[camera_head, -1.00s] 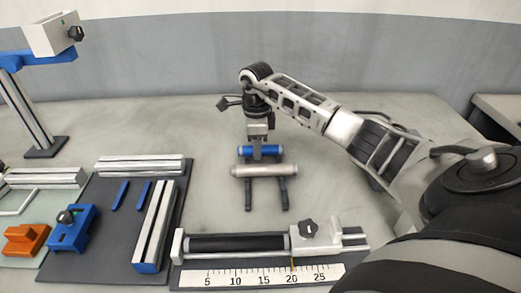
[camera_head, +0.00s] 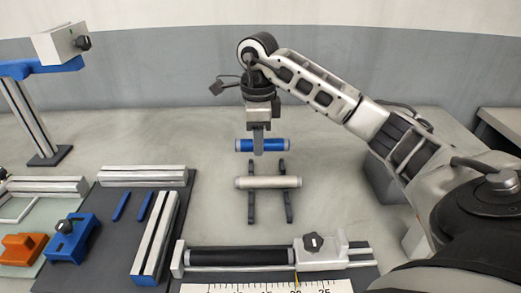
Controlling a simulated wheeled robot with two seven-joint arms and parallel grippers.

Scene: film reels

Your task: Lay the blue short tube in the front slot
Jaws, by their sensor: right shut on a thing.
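The blue short tube (camera_head: 275,145) has pale end rims and lies level across the picture. My right gripper (camera_head: 259,148) points down and is shut on the tube's middle, holding it above the back of a dark rack. The rack's two dark rails (camera_head: 251,208) stand on the table and run front to back. A silver tube (camera_head: 268,183) lies across their middle. The front stretch of the rails, nearer me, is bare, and so are the back ends. The slots' exact shape is too small to tell. My left gripper is not in view.
A measuring bench with a black roller (camera_head: 238,256) and a knobbed clamp (camera_head: 320,249) stands in front of the rack. Metal profiles (camera_head: 156,238), a blue block (camera_head: 72,238) and an orange block (camera_head: 20,248) lie left. The table behind is clear.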

